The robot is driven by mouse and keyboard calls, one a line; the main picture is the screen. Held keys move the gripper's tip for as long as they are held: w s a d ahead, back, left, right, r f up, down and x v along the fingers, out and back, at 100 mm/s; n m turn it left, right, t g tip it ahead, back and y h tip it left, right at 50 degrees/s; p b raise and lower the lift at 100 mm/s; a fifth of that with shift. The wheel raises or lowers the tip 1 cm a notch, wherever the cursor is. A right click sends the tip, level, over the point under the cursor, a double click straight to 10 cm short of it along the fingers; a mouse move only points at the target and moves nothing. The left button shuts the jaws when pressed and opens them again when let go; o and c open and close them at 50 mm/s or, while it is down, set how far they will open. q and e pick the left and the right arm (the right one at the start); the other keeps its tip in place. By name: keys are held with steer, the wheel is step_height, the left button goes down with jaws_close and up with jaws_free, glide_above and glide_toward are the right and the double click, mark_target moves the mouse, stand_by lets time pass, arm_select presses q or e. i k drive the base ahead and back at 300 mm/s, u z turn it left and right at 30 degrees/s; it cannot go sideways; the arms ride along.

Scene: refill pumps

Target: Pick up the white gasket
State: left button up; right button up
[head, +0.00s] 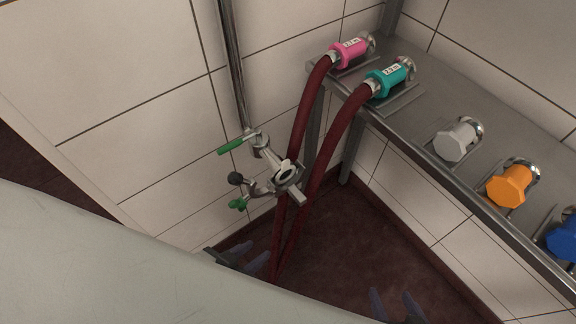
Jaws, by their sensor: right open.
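A small white ring (285,168), which looks like the white gasket, is at the valve outlet in the head view. I cannot tell whether it sits in the outlet or rests on it. The metal valve assembly (262,146) has green and black handles and hangs on a wall pipe. My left gripper (238,258) is low, below the valve and apart from the ring. It is partly hidden by a large pale surface, and its jaw opening is unclear. My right gripper (399,305) is open at the bottom edge, its two fingers apart and empty, far from the ring.
A metal shelf (425,115) along the right wall carries pink (349,52), teal (388,81), grey (458,140), orange (511,184) and blue (565,238) couplings. Dark red hoses (305,115) hang from the pink and teal ones, passing close to the valve. Dark floor lies below.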

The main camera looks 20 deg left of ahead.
mark_target(286, 164)
steer(key=z, duration=2.05)
steer(key=k, duration=1.1)
steer(key=u, duration=2.05)
steer(key=i, duration=0.45)
